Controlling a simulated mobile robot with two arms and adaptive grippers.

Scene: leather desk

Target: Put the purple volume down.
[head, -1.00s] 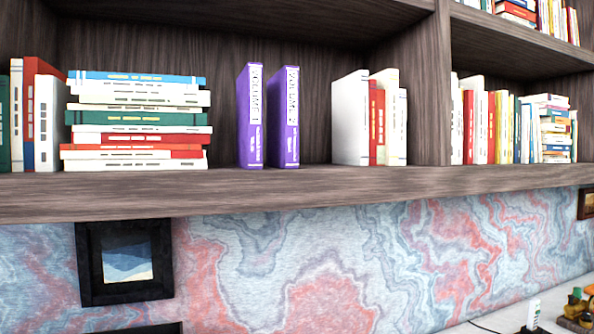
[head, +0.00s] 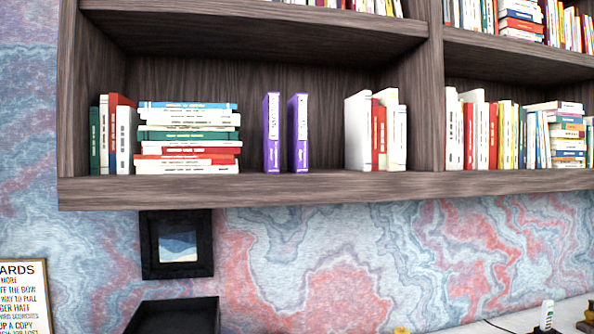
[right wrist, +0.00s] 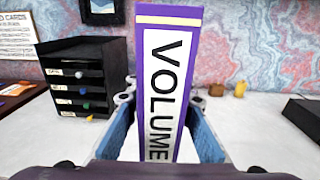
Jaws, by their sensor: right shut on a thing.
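In the right wrist view my right gripper (right wrist: 160,148) is shut on a purple volume (right wrist: 168,20). The book is upright between the two blue finger pads. Its white spine label reads "VOLUME"; the lower end of the spine is hidden by the gripper. Two other purple volumes stand upright on the shelf in the head view, a left one (head: 271,133) and a right one (head: 298,133), with a narrow gap between them. Neither gripper shows in the head view.
The wooden shelf (head: 330,187) has free room between a book stack (head: 188,140) and the left purple volume, and between the right volume and a white book (head: 358,130). A black drawer unit (right wrist: 82,78) stands on the white desk (right wrist: 255,130), left of the held book.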

